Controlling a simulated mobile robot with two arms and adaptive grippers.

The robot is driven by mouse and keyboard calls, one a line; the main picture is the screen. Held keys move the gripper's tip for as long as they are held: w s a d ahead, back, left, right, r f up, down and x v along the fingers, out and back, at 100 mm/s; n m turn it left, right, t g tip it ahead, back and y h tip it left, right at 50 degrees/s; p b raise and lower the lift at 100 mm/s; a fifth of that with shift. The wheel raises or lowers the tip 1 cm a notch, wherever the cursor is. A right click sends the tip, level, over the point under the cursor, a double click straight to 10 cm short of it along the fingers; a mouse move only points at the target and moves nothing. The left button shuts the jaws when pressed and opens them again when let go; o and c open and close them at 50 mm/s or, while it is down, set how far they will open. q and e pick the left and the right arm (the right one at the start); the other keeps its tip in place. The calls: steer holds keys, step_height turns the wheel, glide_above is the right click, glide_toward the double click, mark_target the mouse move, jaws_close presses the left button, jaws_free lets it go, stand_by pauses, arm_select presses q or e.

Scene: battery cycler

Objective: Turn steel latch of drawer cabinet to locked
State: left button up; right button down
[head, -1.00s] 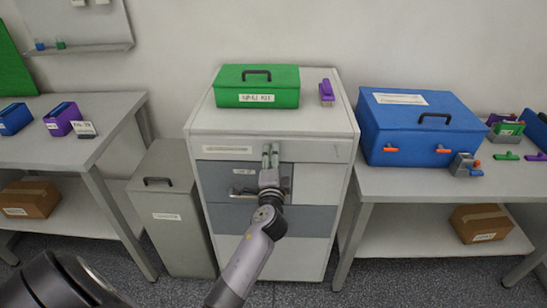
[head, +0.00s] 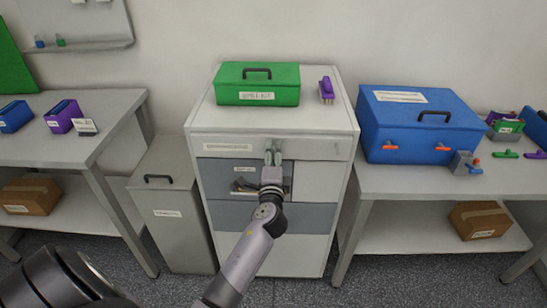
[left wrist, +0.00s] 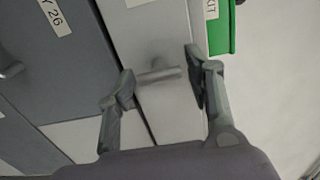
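The drawer cabinet (head: 305,245) stands in the middle of the head view, with grey and white drawer fronts under a pale top strip. My left gripper (head: 273,154) is in front of that top strip. In the left wrist view the steel latch (left wrist: 158,74), a short bar on a stem, sits on the strip between the two fingers of the left gripper (left wrist: 161,78). The fingers are spread, one near each end of the bar; I cannot tell whether they touch it. In the head view my gripper hides the latch. My right gripper is not in view.
A green box (head: 257,91) and a purple-handled brush (head: 326,90) are on the cabinet top. A drawer handle (left wrist: 10,71) sticks out near the gripper. A grey bin (head: 172,225) stands left of the cabinet. A blue box (head: 415,135) is on the right table.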

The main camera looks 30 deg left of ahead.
arm_select(q)
steer(key=o, duration=0.4)
steer(key=v, duration=1.2)
steer(key=shift+f, duration=0.1)
